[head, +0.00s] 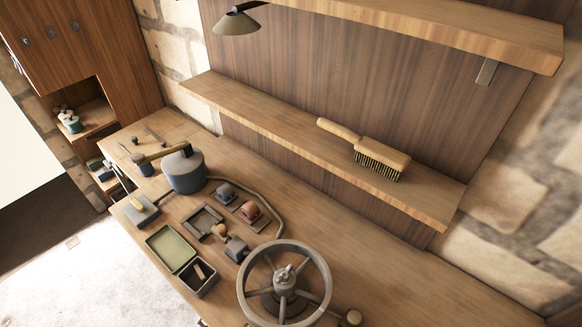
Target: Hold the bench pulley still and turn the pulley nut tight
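The bench pulley (324,291) is a grey spoked wheel at the front of the workbench, low in the head view. The pulley nut (287,274) seems to be the small light metal piece at its hub; its exact shape is too small to tell. The pulley's lower edge is close to the bottom of the picture. Neither of my grippers shows in this view, and nothing is seen touching the pulley.
The wooden bench (400,275) is clear right of the pulley, except for a small round knob (351,317). A brush (381,157) lies on the lower shelf (270,112).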

